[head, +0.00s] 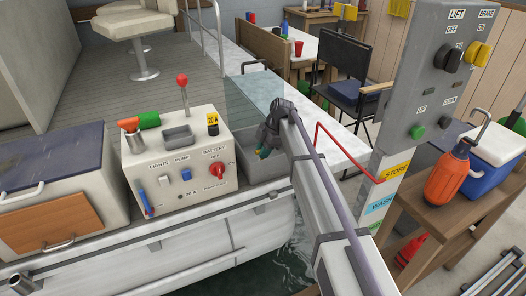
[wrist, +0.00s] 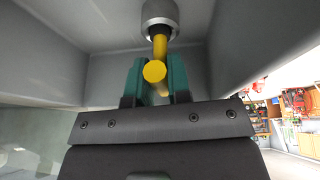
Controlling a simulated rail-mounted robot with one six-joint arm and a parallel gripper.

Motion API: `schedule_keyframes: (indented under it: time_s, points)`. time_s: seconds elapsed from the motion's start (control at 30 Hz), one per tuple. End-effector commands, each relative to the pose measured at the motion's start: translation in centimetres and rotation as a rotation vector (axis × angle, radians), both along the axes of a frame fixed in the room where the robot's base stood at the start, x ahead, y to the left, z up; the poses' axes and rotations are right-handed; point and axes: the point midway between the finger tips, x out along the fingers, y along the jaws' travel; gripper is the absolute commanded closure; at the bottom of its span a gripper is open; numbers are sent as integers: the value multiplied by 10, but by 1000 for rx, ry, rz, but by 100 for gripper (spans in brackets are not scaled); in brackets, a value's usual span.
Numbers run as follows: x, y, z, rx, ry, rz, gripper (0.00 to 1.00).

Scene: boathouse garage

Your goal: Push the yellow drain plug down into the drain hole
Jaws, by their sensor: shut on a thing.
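The yellow drain plug (wrist: 154,71) is between my gripper's two teal fingers (wrist: 157,62) in the wrist view. Its round yellow end faces the camera, and a yellow shaft runs up from it to a grey metal collar with a dark opening, the drain hole (wrist: 160,14). The shaft's far end meets the collar's dark mouth; how deep it sits is hidden. In the head view my gripper (head: 264,152) is low inside the grey well (head: 248,171) beside the console. The plug and drain hole cannot be made out there.
Grey walls of the well close around my gripper in the wrist view. The white console (head: 176,160) with a red-knobbed lever stands left of the well, and a clear panel (head: 252,100) rises behind it. A control post (head: 425,90) and an orange jug (head: 447,176) are at right.

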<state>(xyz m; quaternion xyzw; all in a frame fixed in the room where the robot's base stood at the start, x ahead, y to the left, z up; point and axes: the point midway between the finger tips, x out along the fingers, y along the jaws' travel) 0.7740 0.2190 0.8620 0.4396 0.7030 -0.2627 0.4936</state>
Motion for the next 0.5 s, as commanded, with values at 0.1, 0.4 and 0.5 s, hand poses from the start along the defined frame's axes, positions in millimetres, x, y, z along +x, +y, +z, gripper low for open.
schedule_keyframes:
  time_s: [0.1,0.4,0.5]
  points:
    - [0,0,-3,0,0,0,100]
    - [0,0,-5,0,0,0,70]
    - [0,0,-5,0,0,0,60]
